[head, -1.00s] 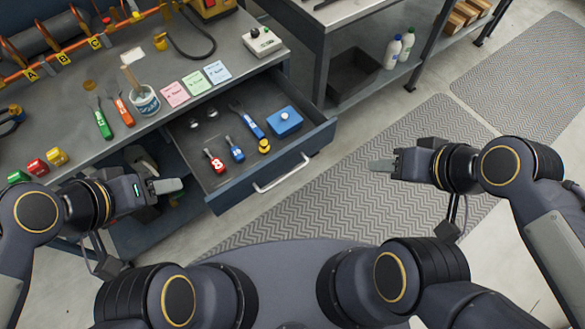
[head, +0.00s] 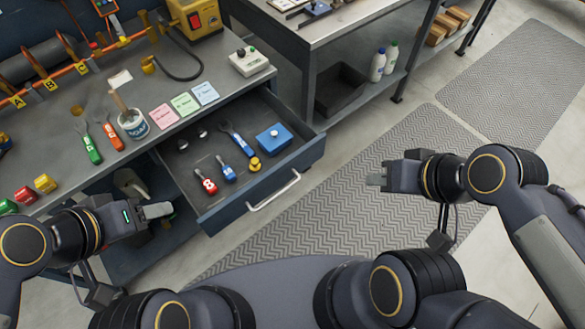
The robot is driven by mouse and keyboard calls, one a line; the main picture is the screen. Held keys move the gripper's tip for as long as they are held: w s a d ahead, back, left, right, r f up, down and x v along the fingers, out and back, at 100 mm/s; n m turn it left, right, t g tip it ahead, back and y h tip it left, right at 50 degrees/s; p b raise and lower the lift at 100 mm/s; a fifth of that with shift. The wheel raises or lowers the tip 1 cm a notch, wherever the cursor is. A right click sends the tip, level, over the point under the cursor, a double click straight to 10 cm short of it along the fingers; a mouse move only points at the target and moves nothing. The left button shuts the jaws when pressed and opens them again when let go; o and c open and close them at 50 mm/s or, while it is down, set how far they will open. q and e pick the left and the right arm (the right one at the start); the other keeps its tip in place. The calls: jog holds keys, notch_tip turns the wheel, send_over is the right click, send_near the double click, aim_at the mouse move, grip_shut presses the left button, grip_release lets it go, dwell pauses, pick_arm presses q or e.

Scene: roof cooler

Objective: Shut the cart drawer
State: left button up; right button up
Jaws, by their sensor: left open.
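The cart drawer (head: 225,207) is pulled out from under the grey worktop, with a silver bar handle (head: 273,190) along its front. It holds a red tool (head: 206,182), blue tools and a blue box (head: 274,137). My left gripper (head: 157,211) is open and empty, left of the drawer's front left corner and apart from it. My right gripper (head: 377,180) is over the floor mat, well right of the drawer and apart from the handle. Its fingers overlap in this view, so its opening is unclear.
A second bench with a lower shelf (head: 364,100) stands right of the drawer. The patterned floor mat (head: 340,190) is clear.

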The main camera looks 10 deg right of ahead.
jog(key=w+f+m+b, duration=0.1)
jog(key=w+f+b, duration=0.1)
jog(key=f+b, duration=0.1)
jog(key=w+f+m+y+b, duration=0.1)
jog(key=w+f+m+b, duration=0.1)
jog(key=f+b, duration=0.2)
jog(key=w+f+m+t+b, duration=0.1)
jog(key=w+f+b, duration=0.1)
jog(key=f+b, duration=0.2)
jog(key=shift+w+f+m+b, duration=0.15)
jog(key=shift+w+m+b, duration=0.15)
grip_shut()
jog(key=m+t+b, duration=0.2)
jog(key=m+b, duration=0.4)
jog(key=b, duration=0.5)
send_near(319, 153)
jog(key=x, duration=0.4)
jog(key=shift+a+f, duration=0.15)
jog(key=shift+f, duration=0.35)
jog(key=shift+w+a, duration=0.3)
jog(key=shift+w, duration=0.35)
jog(key=shift+w, duration=0.1)
